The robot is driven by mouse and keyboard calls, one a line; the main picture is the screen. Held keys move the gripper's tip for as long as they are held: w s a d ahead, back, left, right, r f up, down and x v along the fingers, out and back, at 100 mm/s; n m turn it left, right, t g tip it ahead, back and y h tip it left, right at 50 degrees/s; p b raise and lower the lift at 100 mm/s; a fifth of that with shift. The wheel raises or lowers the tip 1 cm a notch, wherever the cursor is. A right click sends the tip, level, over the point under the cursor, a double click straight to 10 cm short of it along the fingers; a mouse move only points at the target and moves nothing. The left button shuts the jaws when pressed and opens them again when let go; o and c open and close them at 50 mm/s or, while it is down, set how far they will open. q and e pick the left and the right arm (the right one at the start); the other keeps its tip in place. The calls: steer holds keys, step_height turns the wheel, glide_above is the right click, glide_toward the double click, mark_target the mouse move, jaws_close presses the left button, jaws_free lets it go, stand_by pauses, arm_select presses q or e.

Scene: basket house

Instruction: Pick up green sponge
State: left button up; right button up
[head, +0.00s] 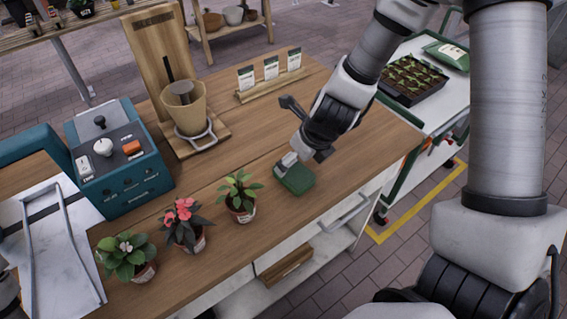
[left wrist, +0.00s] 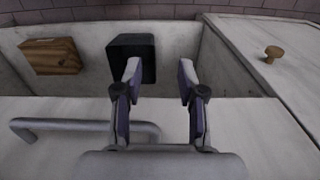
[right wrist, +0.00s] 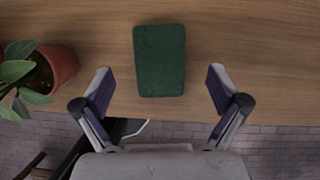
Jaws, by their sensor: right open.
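The green sponge (head: 294,179) is a dark green rectangular block lying flat on the wooden worktop near its front edge. It also shows in the right wrist view (right wrist: 160,62), whole and unobstructed. My right gripper (head: 304,160) is close to the sponge, with its fingers apart and empty. In the right wrist view the right gripper (right wrist: 160,82) has one finger on each side of the sponge's line, with clear gaps to it. My left gripper (left wrist: 160,72) shows only in the left wrist view, open and empty over an open drawer.
Potted plants (head: 240,196) stand left of the sponge along the front edge. A seed-packet holder (head: 270,75) and wooden pour stand (head: 186,105) are behind. The drawer (left wrist: 85,85) holds a wooden block (left wrist: 52,56) and a dark cube (left wrist: 131,55). The worktop right of the sponge is clear.

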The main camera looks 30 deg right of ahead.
mark_target(295, 172)
steer(key=shift+s+f, duration=0.25)
steer(key=shift+f, duration=0.3)
step_height(295, 172, down, 2)
steer(key=shift+s+f+b, duration=0.1)
steer(key=shift+f+b, duration=0.15)
steer(key=shift+b, duration=0.5)
steer(key=shift+w+f+b, duration=0.3)
steer(key=shift+w+f, duration=0.6)
steer(key=shift+f, duration=0.2)
steer(key=shift+w, duration=0.15)
steer(key=shift+s+a+r, duration=0.1)
steer(key=shift+s+r, duration=0.1)
steer(key=shift+s, duration=0.25)
steer(key=shift+w+f, duration=0.25)
arm_select(q)
steer(key=f, duration=0.3)
steer(key=shift+s, duration=0.4)
steer(key=shift+s+f+b, duration=0.1)
steer(key=shift+f+b, duration=0.05)
steer(key=shift+b, duration=0.2)
arm_select(e)
steer(key=shift+s, duration=0.15)
